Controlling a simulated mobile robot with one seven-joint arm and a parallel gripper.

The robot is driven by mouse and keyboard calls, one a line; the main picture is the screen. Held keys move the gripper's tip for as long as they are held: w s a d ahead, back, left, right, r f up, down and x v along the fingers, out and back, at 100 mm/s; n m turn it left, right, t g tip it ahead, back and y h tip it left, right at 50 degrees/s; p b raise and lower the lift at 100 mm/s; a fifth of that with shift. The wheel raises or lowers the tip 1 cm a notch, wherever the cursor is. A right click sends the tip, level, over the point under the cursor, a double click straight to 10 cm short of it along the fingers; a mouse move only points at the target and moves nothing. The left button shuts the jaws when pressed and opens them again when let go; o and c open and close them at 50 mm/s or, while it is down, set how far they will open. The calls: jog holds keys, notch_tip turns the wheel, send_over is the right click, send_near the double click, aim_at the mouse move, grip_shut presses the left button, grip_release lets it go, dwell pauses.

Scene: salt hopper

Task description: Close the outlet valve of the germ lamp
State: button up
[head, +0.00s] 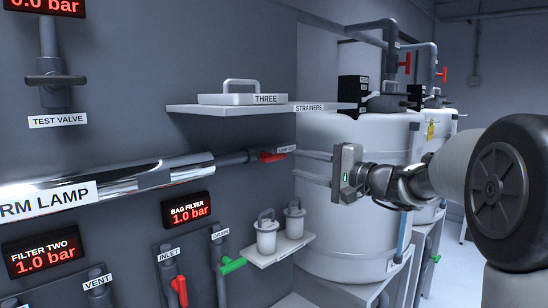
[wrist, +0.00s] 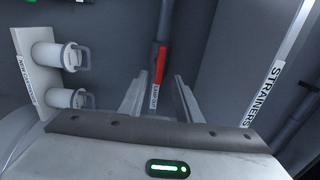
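The germ lamp (head: 110,186) is a shiny chrome tube on the wall, its label partly cut off at the left edge. The pipe from its right end carries the outlet valve, with a red lever (head: 272,156) lying roughly along the pipe. A small label sits beside the lever. My gripper (head: 298,164) is open and empty, its two fingers pointing left toward the wall, just right of the lever. In the wrist view the red lever (wrist: 160,63) shows ahead, between the finger directions and apart from the open gripper (wrist: 159,80).
A shelf marked STRAINERS (head: 232,108) juts out above the valve. A lower shelf (head: 282,250) holds two white canisters. A large white tank (head: 335,225) stands behind my gripper. Other valves, INLET (head: 180,290) and DRAIN (head: 232,265), are below left.

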aim_at(277, 158)
jog(key=p+x, duration=0.1)
jog(key=x, duration=0.9)
jog(key=shift+w+a+p, duration=0.1)
jog(key=shift+a+p, duration=0.05)
jog(key=shift+p, duration=0.15)
grip_shut()
